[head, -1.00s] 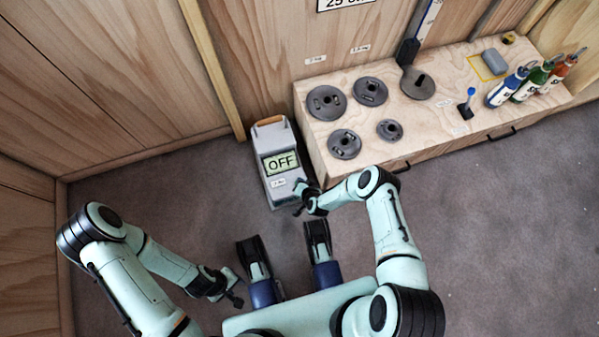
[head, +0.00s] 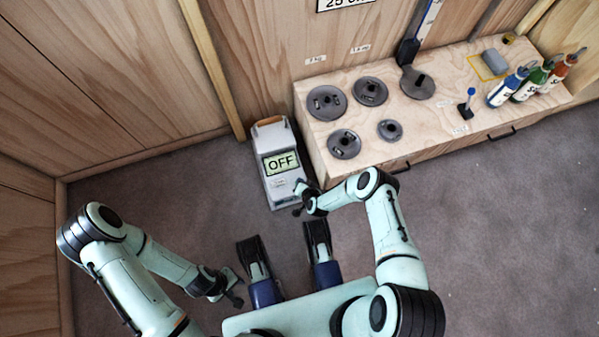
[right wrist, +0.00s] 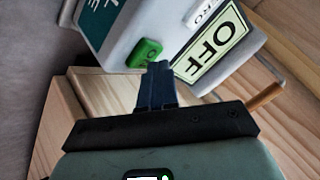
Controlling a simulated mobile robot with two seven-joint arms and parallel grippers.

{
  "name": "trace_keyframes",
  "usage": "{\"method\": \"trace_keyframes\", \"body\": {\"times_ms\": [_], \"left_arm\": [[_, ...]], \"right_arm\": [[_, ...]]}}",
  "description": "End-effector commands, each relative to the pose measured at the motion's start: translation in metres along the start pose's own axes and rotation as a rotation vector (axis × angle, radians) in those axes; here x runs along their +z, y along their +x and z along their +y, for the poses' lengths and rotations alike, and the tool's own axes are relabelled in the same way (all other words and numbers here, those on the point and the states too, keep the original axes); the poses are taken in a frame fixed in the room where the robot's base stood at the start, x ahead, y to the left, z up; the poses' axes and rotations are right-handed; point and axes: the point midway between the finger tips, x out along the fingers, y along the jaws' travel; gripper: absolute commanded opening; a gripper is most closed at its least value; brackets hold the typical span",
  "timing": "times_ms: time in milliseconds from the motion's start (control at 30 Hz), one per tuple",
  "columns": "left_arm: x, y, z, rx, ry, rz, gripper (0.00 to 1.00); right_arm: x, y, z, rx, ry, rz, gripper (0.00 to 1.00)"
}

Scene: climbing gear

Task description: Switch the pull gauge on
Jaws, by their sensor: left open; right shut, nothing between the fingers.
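The pull gauge (head: 279,187) is a grey box with an orange-brown top, standing on the floor against the wooden bench. Its display (head: 281,163) reads OFF; the display also shows in the right wrist view (right wrist: 212,54). In that view a green button (right wrist: 146,52) sits on the gauge's face beside the display. My right gripper (head: 298,199) is shut and empty at the gauge's lower right side. Its fingertips (right wrist: 159,68) are right by the green button's edge; I cannot tell whether they touch it. My left gripper (head: 236,287) is open and empty, low and away from the gauge.
The wooden bench (head: 430,148) to the right carries several dark weight discs (head: 325,102), a small blue-topped stand (head: 467,103), a grey block (head: 494,62) and bottles (head: 507,88). A plank wall stands behind. The carpet left of the gauge is clear.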

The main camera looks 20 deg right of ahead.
Motion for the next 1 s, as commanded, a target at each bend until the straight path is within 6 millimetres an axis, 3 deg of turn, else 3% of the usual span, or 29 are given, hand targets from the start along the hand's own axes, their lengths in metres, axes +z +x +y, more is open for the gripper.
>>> {"method": "trace_keyframes", "body": {"times_ms": [1000], "left_arm": [[0.0029, -0.0065, -0.0001, 0.000, 0.000, -0.001, 0.43]], "right_arm": [[-0.0029, -0.0043, -0.0029, 0.000, -0.001, 0.000, 0.00]]}}
